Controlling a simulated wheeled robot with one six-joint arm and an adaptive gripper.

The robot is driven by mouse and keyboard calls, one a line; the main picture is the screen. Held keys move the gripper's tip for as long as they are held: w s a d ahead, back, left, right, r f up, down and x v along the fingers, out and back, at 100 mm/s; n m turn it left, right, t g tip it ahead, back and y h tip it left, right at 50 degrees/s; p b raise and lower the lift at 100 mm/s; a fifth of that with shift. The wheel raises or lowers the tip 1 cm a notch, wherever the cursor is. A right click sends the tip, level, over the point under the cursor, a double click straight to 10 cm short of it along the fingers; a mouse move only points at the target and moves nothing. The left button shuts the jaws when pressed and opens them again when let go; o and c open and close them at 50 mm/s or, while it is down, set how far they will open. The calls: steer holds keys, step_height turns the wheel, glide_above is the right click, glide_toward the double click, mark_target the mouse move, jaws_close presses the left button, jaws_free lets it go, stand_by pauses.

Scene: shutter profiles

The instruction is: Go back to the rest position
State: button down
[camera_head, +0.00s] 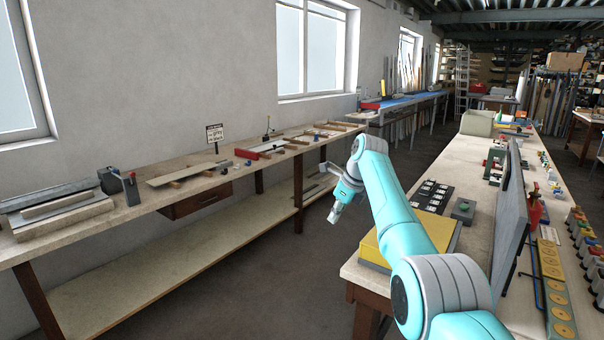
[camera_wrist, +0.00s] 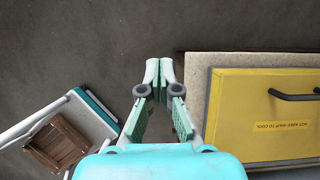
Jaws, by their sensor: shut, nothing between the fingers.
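My gripper (camera_head: 336,211) hangs over the floor gap between the two benches in the head view, beside the corner of the right bench. It points downward and holds nothing. In the wrist view my gripper (camera_wrist: 159,64) shows its fingertips together above the dark floor. The yellow box (camera_wrist: 245,100) with a dark handle and a label lies to the right of the fingers. My arm partly hides that yellow box (camera_head: 444,233) in the head view.
The left bench (camera_head: 75,228) runs along the wall with profiles and tools on it. The right bench (camera_head: 352,272) carries a black tray (camera_head: 432,193), an upright grey panel (camera_head: 509,225) and several small parts. The concrete floor (camera_head: 250,285) between them is clear. A wooden crate (camera_wrist: 57,145) shows at lower left.

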steer(key=s+d+f+n+t+h, duration=0.1)
steer(key=s+f+n+t, duration=0.15)
steer(key=f, duration=1.45)
steer(key=s+d+f+n+t, duration=0.1)
steer(key=s+d+f+n, duration=0.15)
steer(key=f, duration=1.45)
steer(key=s+d+f+n+t+h, duration=0.1)
steer(key=s+f+n, duration=0.2)
steer(key=s+f, duration=0.7)
steer(key=s+d+f+n+t, duration=0.1)
steer(key=s+d+f+n, duration=0.15)
steer(key=s+f, duration=0.7)
steer(key=s+d+r+n+t+h, duration=0.1)
steer(key=s+r+n+t, duration=0.2)
steer(key=s, duration=1.3)
steer(key=s+d+r+n+t, duration=0.1)
steer(key=s+r+n, duration=0.3)
steer(key=s, duration=1.3)
steer(key=s+r+n+t, duration=0.1)
steer(key=s+r+n, duration=0.2)
steer(key=s+r, duration=0.6)
steer(key=s+r+n+t, duration=0.1)
steer(key=s+r+n, duration=0.3)
steer(key=s+r, duration=0.5)
step_height(320, 180, up, 6)
steer(key=shift+d+f+h, duration=0.1)
steer(key=shift+d+h, duration=0.05)
steer(key=shift+h, duration=0.25)
